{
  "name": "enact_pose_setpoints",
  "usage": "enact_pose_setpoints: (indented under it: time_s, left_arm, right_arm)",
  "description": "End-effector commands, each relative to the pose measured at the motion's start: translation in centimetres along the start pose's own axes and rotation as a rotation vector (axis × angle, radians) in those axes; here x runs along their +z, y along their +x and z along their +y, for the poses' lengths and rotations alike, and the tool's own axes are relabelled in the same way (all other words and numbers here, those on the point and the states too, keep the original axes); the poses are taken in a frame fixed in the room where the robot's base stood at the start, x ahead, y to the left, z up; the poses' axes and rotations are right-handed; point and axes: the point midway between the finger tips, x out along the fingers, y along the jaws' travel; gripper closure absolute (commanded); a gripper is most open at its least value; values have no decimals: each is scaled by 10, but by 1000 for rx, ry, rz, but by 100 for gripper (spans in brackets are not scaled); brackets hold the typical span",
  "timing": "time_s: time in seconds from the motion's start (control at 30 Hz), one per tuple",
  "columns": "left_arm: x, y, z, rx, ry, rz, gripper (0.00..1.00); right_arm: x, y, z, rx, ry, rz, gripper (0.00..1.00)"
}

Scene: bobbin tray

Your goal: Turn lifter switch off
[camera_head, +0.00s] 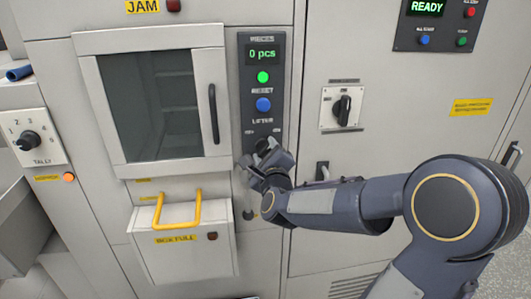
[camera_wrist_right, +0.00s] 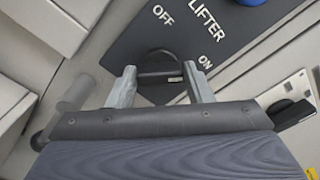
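The lifter switch is a black rotary knob (camera_wrist_right: 160,68) on a dark plate, with OFF printed above it and ON to its right in the right wrist view. A small pale mark shows on the knob's right part, on the ON side. My right gripper (camera_wrist_right: 160,77) has its two fingers apart, one on each side of the knob. I cannot tell whether they touch it. In the head view my right gripper (camera_head: 262,160) is at the lower end of the control panel (camera_head: 279,65) and covers most of the knob. My left gripper is not in view.
Above the switch are a blue reset button (camera_head: 263,104), a green button (camera_head: 263,77) and a "0 pcs" display (camera_head: 262,54). A windowed door (camera_head: 150,105) and a box with a yellow handle (camera_head: 181,211) are left. Another rotary switch (camera_head: 342,109) is right.

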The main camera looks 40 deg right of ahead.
Motion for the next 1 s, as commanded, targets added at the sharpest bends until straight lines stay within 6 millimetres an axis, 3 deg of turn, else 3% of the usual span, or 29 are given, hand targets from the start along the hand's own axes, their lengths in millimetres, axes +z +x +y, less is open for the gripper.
enact_pose_setpoints:
  time_s: [0.03,0.2,0.57,1.0]
  left_arm:
    - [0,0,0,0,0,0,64]
    - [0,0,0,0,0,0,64]
    - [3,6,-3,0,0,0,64]
    - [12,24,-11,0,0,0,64]
  right_arm:
    - [0,0,0,0,0,0,61]
    - [0,0,0,0,0,0,79]
    - [-1,0,1,-1,-71,0,79]
    - [-1,-1,2,0,-430,-1,79]
